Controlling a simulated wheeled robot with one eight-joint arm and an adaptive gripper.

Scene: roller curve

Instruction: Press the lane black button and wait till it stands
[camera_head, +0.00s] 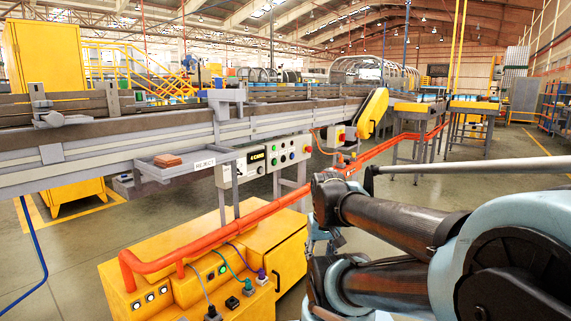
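A pale control panel (264,163) is mounted on the side of the conveyor lane (100,151), left of my arm. My dark and pale blue arm fills the right and lower right of the view, apart from the panel. I cannot make out my gripper's fingers.
A yellow cabinet (278,262) with an orange rail (205,238), buttons and cable plugs stands in front, below the panel. A tray marked REJECT (178,170) holds a reddish-brown block (168,160). Open floor lies behind my arm.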

